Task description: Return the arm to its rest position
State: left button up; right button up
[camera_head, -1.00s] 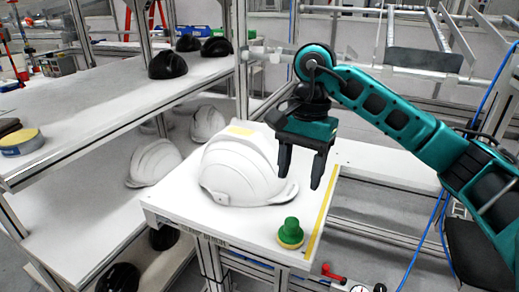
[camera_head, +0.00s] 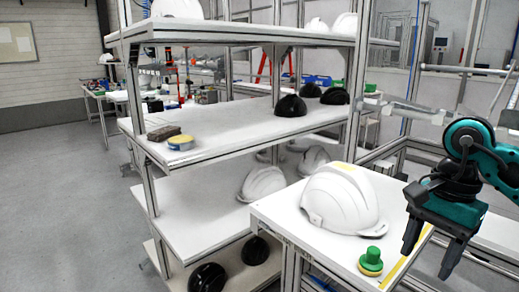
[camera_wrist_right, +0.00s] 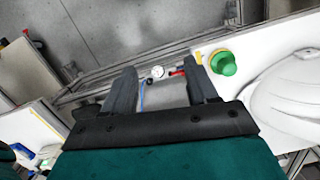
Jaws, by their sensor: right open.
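My right gripper (camera_head: 428,255) is at the right of the head view, with its two dark fingers apart and nothing between them. It points down beside the right edge of the small white table (camera_head: 285,222). In the right wrist view its fingers (camera_wrist_right: 162,88) are also spread and empty. A white helmet shell (camera_head: 340,200) with a yellow patch on top sits on the table, left of the gripper and apart from it. A green knobbed piece (camera_head: 371,260) stands at the table's front; it also shows in the right wrist view (camera_wrist_right: 223,63). My left gripper is not in view.
A rack of white shelves (camera_head: 200,135) stands left of the table. Metal framing stands behind my right arm. The floor (camera_head: 60,200) at left is clear.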

jog(key=s+a+f+m+g+y+p, duration=0.1)
jog(key=s+a+f+m+y, duration=0.1)
jog(key=a+y, duration=0.5)
jog(key=s+a+f+m+g+y, duration=0.1)
jog(key=s+a+m+y, duration=0.15)
jog(key=a, duration=0.85)
jog(key=w+a+r+m+t+y+p, duration=0.2)
jog(key=a+r+m+t+y, duration=0.25)
jog(key=m+t+y, duration=0.8)
jog(key=w+d+f+m+t+h, duration=0.1)
jog(key=d+f+m+t+h, duration=0.5)
jog(key=m, duration=0.9)
jog(key=w+d+f+m+t+h, duration=0.1)
jog(key=d+f+m+t+h, duration=0.15)
jog(key=f+m+h, duration=0.95)
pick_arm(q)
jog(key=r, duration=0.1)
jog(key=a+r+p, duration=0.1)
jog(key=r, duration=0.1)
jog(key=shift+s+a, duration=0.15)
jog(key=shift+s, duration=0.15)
pick_arm(e)
jog(key=s+d+f+m+g+h, duration=0.3)
jog(key=s+f+m+g, duration=0.4)
jog(key=s+f+m, duration=0.3)
jog(key=s+d+m, duration=0.1)
jog(key=m, duration=0.2)
jog(key=shift+s+f+m, duration=0.3)
